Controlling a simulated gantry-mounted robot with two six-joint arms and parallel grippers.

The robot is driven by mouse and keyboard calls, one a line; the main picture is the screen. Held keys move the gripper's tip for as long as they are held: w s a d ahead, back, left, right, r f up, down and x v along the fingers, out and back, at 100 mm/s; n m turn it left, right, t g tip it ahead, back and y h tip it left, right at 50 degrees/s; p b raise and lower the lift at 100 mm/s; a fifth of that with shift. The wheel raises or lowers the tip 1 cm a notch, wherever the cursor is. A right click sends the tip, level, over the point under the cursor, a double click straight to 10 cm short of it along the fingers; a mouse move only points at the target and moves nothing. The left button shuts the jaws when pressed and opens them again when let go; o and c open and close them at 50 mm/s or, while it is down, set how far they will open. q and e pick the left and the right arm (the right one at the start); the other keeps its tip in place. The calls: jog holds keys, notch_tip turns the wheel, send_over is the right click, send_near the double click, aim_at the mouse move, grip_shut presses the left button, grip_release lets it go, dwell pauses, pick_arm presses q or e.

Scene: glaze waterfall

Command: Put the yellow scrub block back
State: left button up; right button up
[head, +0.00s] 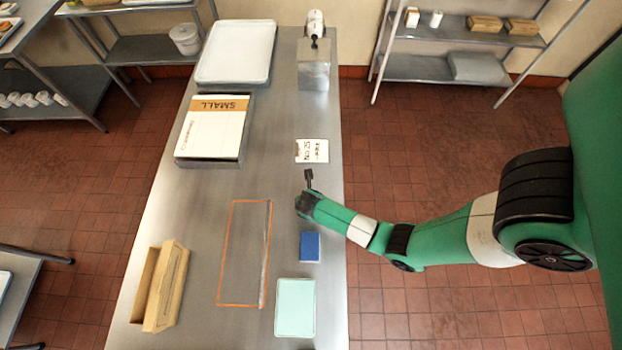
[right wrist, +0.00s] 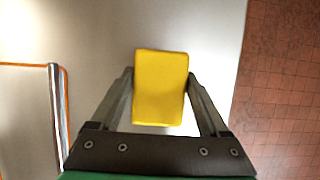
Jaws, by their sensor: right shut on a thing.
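The yellow scrub block (right wrist: 160,88) sits between the two fingers of my right gripper (right wrist: 160,76) in the right wrist view. The gripper is shut on it, with a finger along each side. In the head view, my right gripper (head: 308,180) is over the right part of the steel table (head: 200,210), between a printed card and a blue block (head: 310,246). The yellow block cannot be made out there. Its height above the table is hard to tell. My left gripper is not in view.
An orange outline (head: 232,206) with a thin metal bar (head: 265,262) along its right side lies left of the gripper. A pale green board (head: 295,307), wooden box (head: 160,285), printed card (head: 312,151), small-labelled box (head: 212,128), white tray (head: 236,50) and steel container (head: 314,72) also occupy the table.

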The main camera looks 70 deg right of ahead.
jog(key=o, duration=1.3)
jog(key=p+v, duration=0.3)
jog(key=v, duration=0.9)
jog(key=shift+r, duration=0.1)
